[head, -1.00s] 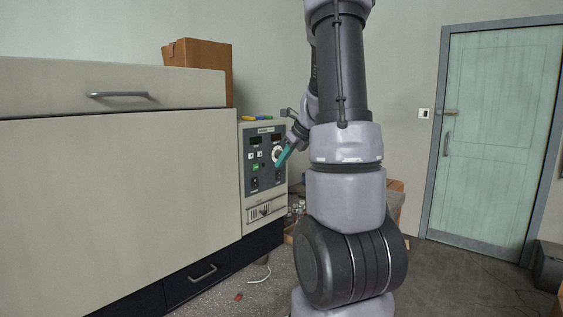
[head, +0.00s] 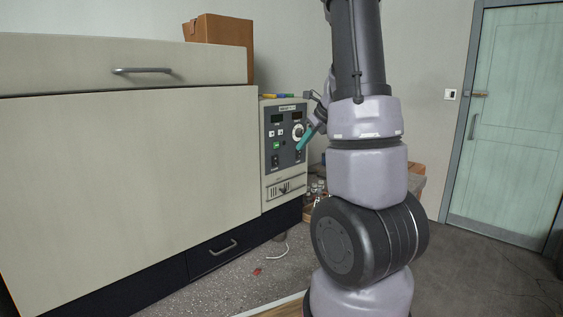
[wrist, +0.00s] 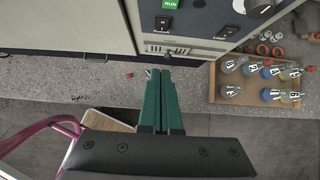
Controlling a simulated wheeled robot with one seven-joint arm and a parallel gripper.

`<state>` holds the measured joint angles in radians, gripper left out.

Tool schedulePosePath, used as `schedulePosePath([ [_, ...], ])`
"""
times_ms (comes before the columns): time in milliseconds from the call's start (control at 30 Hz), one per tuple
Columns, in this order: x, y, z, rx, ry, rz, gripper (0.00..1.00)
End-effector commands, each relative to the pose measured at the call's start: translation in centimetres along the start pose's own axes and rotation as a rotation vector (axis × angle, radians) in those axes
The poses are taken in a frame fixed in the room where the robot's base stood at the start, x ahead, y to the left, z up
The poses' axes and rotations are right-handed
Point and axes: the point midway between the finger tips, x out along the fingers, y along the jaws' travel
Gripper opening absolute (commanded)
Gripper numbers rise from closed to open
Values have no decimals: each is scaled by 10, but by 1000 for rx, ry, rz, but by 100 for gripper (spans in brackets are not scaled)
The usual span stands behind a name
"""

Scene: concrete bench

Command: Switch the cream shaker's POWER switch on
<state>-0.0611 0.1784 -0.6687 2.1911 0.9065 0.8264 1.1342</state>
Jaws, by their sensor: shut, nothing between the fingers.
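The cream shaker (head: 130,180) fills the left of the head view, with a dark control panel (head: 285,165) at its right end. In the wrist view, one rocker switch (wrist: 163,23) lies straight beyond my fingertips and the other rocker switch (wrist: 228,32) lies to the right. Their labels are too small to read. My gripper (wrist: 159,72) has teal fingers, shut and empty, with a gap to the switches in the picture. In the head view it overlaps the panel's right side.
A vent (wrist: 178,51) sits below the panel. A wooden tray of small bottles (wrist: 226,90) stands to the right on the speckled surface. A cardboard box (head: 222,35) and coloured pens lie on top of the shaker. A pink tubular frame (wrist: 40,135) shows lower left.

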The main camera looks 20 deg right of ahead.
Motion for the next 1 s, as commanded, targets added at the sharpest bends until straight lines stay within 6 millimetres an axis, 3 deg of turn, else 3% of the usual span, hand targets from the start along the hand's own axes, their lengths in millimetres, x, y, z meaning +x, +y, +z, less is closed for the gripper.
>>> schedulePosePath([
  [167,23,0,-2,0,6,1,0],
  [533,101,0,-2,0,5,2,0],
  [733,119,0,21,-3,1,0,0],
  [1000,126,0,29,-1,0,-1,0],
])
